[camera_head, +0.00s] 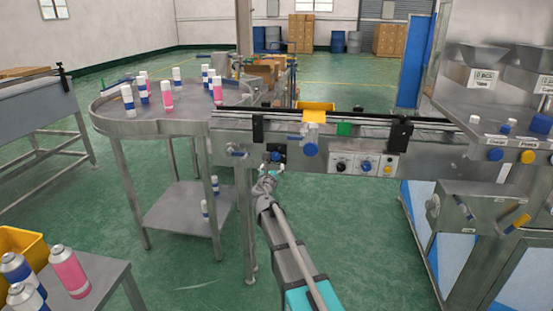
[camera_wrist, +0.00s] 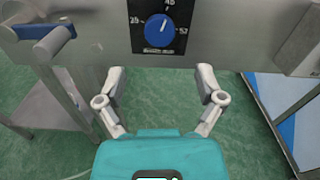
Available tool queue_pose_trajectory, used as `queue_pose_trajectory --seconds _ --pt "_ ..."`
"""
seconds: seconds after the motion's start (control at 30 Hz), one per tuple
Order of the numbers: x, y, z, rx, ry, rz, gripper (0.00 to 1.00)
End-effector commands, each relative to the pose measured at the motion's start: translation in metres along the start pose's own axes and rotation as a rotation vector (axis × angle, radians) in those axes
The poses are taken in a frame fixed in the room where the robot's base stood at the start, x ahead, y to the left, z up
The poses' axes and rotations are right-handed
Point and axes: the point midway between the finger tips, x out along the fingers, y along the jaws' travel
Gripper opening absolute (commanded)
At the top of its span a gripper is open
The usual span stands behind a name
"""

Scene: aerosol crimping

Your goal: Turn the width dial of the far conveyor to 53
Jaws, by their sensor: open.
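The dial (camera_wrist: 160,29) is a round blue knob on a black plate on the conveyor's side. Its white pointer mark points up and slightly right, towards the 45 label. A 25 label is at left; the right label looks like 52 or 53 but is too small to be sure. In the head view the blue dial (camera_head: 276,156) sits low on the near side of the conveyor (camera_head: 225,134). My gripper (camera_wrist: 162,74) is open and empty, its fingers spread just below the dial and apart from it. The gripper also shows in the head view (camera_head: 270,171).
A blue-handled lever (camera_wrist: 48,42) sticks out left of the dial. A larger blue knob (camera_head: 311,150) and a panel of dials (camera_head: 354,164) are to the right. A round table (camera_head: 120,120) with several cans stands at left. Green floor is open below.

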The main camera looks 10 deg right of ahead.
Motion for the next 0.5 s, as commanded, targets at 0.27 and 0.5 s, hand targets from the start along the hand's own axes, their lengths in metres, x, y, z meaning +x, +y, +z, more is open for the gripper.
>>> queue_pose_trajectory --seconds 0.27,0.5 --pt "0.047 0.001 0.000 0.000 0.000 -0.001 0.87" --pt "0.072 0.000 0.000 0.000 0.000 -0.001 0.87"
